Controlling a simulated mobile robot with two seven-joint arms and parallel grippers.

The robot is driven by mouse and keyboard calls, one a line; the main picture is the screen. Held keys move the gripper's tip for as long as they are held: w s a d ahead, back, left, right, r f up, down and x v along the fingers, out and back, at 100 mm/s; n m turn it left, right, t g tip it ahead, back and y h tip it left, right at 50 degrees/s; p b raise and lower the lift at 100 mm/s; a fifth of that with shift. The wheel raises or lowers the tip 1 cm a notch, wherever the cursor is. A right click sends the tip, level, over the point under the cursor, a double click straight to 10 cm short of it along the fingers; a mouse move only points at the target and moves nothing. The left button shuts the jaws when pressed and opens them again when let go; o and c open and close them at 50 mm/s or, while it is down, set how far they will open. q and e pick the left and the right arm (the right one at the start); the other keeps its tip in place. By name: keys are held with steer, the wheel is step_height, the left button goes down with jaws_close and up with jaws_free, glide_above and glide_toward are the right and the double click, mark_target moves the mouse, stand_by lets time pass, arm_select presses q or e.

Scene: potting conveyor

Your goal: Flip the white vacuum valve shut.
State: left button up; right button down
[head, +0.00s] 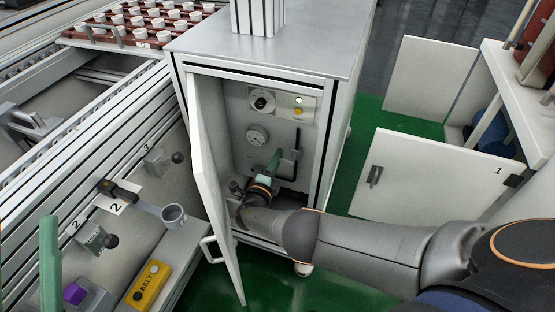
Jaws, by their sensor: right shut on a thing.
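The open white cabinet (178,66) holds a pressure gauge (257,136) and a black bent bar (297,140) on its back panel. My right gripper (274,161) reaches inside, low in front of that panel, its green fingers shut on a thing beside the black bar. This appears to be the vacuum valve's lever; the fingers hide most of it, and I cannot make out the valve's position.
The cabinet door (213,185) stands open close to my right arm's left side. A black dial (262,100) sits above the gauge. Open white doors (430,172) stand at right.

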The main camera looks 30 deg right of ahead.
steer(key=shift+n, duration=0.3)
steer(key=c, duration=0.8)
jaws_free()
